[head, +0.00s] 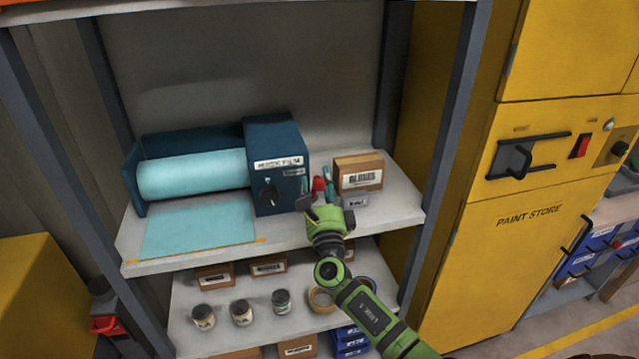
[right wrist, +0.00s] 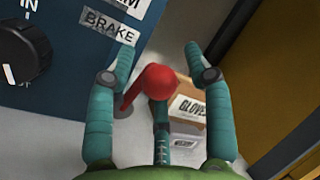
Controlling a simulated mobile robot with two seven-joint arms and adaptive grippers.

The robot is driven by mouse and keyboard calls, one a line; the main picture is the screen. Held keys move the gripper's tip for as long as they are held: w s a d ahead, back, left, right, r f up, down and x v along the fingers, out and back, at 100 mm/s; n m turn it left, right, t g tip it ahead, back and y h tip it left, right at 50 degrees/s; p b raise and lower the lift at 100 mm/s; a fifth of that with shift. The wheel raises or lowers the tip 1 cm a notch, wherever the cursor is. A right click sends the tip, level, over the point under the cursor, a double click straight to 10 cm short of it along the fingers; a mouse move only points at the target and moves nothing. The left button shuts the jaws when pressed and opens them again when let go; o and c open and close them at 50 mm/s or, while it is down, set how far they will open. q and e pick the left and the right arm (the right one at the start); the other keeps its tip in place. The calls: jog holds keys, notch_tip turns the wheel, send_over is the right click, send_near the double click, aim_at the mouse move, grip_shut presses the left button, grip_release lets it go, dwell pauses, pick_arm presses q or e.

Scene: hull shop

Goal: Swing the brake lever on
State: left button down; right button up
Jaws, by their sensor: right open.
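The brake lever has a red ball knob (head: 318,184) and stands at the right side of a dark blue film machine (head: 283,148). In the right wrist view the red knob (right wrist: 160,84) shows between the teal fingers of my right gripper (right wrist: 158,60), with a gap on each side. A short red stem runs from the knob down-left, partly behind the left finger. A "BRAKE" label (right wrist: 107,26) is on the machine. In the head view my right gripper (head: 316,190) is open around or just in front of the knob. My left gripper is not in view.
The roll (head: 195,174) lies left. A shelf post (head: 452,130) and yellow paint store cabinet (head: 525,230) bound the right. Jars (head: 242,312) stand on the lower shelf.

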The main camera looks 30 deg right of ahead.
jog(key=v, duration=1.1)
jog(key=shift+s+a+f, duration=0.15)
jog(key=shift+s, duration=0.15)
jog(key=s+f+m+g+y, duration=0.1)
jog(key=s+f+m+g, duration=0.3)
jog(key=f, duration=0.8)
jog(key=s+d+f+m+g+y+b, duration=0.1)
jog(key=s+f+m+g, duration=0.2)
jog(key=f+m, duration=0.6)
jog(key=s+f+m+g+y, duration=0.1)
jog(key=s+f+m+g, duration=0.2)
jog(key=f, duration=1.1)
jog(key=s+a+f+m+g+y, duration=0.2)
jog(key=s+f+m+g, duration=0.3)
jog(key=s+f+m, duration=0.7)
jog(key=s+a+f+m+g, duration=0.1)
jog(key=s+f+m, duration=0.2)
jog(key=s, duration=0.4)
jog(key=s+a+f+m+g+y+b, duration=0.1)
jog(key=s+a+f+m+g, duration=0.1)
jog(key=s+m, duration=0.4)
jog(key=s+a+f+m+g+y, duration=0.1)
jog(key=s+f+m, duration=0.3)
jog(key=s, duration=0.6)
jog(key=shift+a+f+m, duration=0.15)
jog(key=shift+f+m, duration=0.15)
jog(key=shift+m, duration=0.3)
